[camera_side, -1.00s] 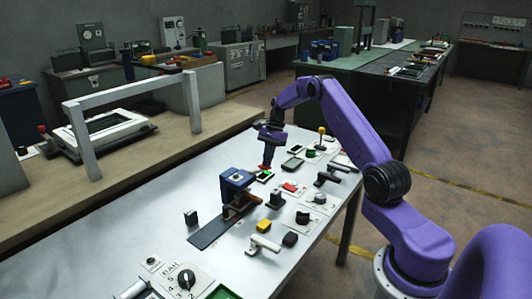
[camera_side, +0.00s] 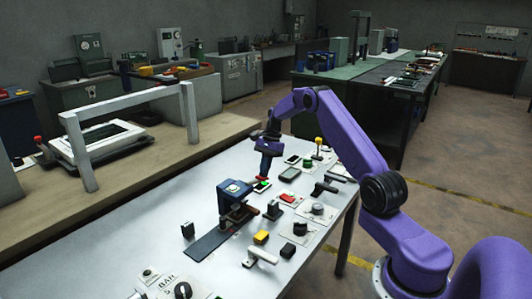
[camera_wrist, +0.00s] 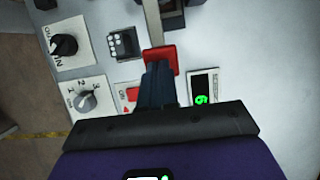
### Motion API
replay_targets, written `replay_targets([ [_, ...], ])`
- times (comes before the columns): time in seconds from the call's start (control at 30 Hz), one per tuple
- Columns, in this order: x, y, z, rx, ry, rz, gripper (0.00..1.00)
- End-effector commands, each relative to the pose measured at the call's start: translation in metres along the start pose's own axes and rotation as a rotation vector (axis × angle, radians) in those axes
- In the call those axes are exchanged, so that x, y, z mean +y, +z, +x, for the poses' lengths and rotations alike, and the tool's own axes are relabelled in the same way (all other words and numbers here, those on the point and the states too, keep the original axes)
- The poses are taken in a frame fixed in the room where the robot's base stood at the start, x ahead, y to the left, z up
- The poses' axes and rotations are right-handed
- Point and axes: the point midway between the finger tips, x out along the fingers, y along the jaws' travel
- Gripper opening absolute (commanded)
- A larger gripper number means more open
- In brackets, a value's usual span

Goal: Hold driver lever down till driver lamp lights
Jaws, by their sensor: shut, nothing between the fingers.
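The driver appears to be the blue-topped press (camera_side: 234,188) on the white table, with a dark plate at its base. Its lever seems to be the grey bar ending in a red pad (camera_wrist: 160,57) in the wrist view; the pad also shows in the side view (camera_side: 252,209). No lit driver lamp can be made out.
A small display (camera_wrist: 203,87) with a green digit lies right of the fingers in the wrist view. A red ON switch (camera_wrist: 131,95), a black block (camera_wrist: 123,43) and knobs (camera_wrist: 87,101) lie left. The table's left part is mostly clear.

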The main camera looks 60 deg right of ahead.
Motion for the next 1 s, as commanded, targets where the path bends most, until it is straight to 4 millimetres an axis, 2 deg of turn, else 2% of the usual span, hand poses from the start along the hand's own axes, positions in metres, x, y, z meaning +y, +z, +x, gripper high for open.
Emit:
replay_targets([
  [0.17,0.0,0.002,-0.024,0.0,-0.001,-0.001,0.0],
  [0.4,-0.001,0.003,-0.076,0.003,-0.006,-0.002,0.0],
  [0.6,-0.001,0.004,-0.112,0.003,-0.006,-0.001,0.0],
  [0.8,0.0,0.005,-0.131,0.001,-0.005,0.0,0.0],
  [1.0,0.0,0.005,-0.139,0.001,-0.004,0.0,0.0],
])
